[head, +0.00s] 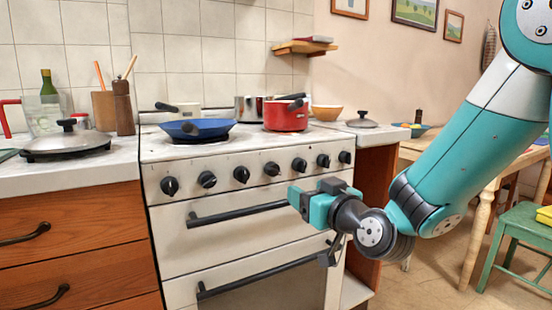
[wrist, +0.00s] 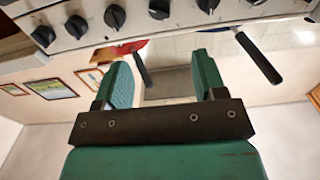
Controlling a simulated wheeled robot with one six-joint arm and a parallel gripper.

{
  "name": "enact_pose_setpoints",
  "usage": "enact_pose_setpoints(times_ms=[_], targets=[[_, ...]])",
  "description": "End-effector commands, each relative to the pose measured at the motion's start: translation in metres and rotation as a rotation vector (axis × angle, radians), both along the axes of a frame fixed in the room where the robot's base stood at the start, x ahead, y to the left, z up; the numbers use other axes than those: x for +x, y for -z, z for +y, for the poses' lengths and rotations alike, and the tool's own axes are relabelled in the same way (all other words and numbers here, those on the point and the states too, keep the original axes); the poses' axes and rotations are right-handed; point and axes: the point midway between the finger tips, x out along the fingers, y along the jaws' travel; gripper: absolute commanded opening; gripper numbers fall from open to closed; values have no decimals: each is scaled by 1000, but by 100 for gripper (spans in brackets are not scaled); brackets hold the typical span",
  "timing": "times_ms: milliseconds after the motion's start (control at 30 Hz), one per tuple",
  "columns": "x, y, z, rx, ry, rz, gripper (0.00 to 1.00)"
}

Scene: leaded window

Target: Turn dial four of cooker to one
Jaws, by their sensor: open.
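The cooker (head: 252,190) is white, with a row of several black dials on its front panel. Dial four (head: 272,169), the middle of the row, is uncovered in the head view; its pointer setting is too small to read. My gripper (head: 311,192) is open and empty. It is in front of the cooker, below and to the right of dial four, and apart from the dials. In the wrist view the scene is upside down. My two teal fingers (wrist: 162,78) are apart, with the dials beyond them at the top; dial four (wrist: 159,8) appears partly cut off there.
Two dark oven handles (head: 240,213) stick out below the dials, near my gripper. A blue pan (head: 197,130) and a red pot (head: 286,116) stand on the cooker top. A wooden table (head: 478,175) and a green stool (head: 520,232) are at right.

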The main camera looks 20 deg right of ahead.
Motion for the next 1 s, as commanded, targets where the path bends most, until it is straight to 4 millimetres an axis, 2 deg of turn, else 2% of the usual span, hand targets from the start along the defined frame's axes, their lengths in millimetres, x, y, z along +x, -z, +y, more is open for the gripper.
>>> enact_pose_setpoints(times_ms=[33, 300, 600, 800, 1000], targets=[[3, -6, -2, 3, 9, 9, 64], [53, -7, 10, 2, 4, 6, 64], [98, -7, 20, 1, 3, 4, 64], [122, -7, 24, 1, 4, 2, 64], [137, -4, 28, 0, 3, 3, 64]])
